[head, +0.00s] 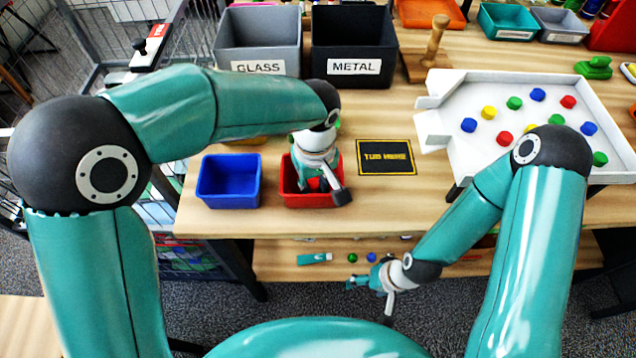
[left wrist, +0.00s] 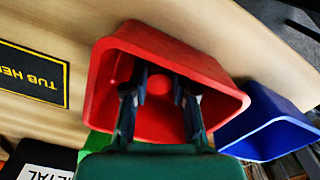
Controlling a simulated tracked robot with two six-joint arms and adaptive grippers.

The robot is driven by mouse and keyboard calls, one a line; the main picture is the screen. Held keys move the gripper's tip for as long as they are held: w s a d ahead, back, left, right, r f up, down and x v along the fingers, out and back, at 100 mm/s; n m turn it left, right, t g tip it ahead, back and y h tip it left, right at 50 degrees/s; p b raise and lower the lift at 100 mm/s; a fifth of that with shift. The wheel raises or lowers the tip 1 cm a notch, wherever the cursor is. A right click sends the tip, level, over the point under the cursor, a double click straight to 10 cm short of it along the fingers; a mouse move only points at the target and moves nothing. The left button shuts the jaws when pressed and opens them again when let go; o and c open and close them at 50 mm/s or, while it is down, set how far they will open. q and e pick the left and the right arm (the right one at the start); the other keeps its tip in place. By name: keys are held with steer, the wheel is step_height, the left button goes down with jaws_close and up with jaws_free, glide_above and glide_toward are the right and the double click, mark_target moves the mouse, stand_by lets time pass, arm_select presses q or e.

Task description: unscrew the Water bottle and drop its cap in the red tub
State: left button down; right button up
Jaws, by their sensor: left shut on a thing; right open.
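The red tub (head: 312,200) stands on the table, right of the blue tub. My left gripper (head: 318,184) points down into it. In the left wrist view, the fingers (left wrist: 160,82) reach inside the red tub (left wrist: 108,92) with a small round red thing (left wrist: 159,86) between their tips. It looks like the cap, but it blends with the tub's red. My right gripper (head: 366,298) is open and empty, low in front of the table edge. I cannot make out the Water bottle in either view; my left arm hides part of the table.
The blue tub (head: 229,182) is close on the left. The GLASS bin (head: 258,35) and METAL bin (head: 353,40) stand behind. A flat black mat (head: 386,157) lies right of the red tub. A white tray (head: 460,90) with several coloured pieces is at the right.

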arm_select(q)
steer(key=shift+f, duration=0.1)
steer(key=shift+f, duration=0.15)
steer(key=c, duration=0.9)
jaws_free()
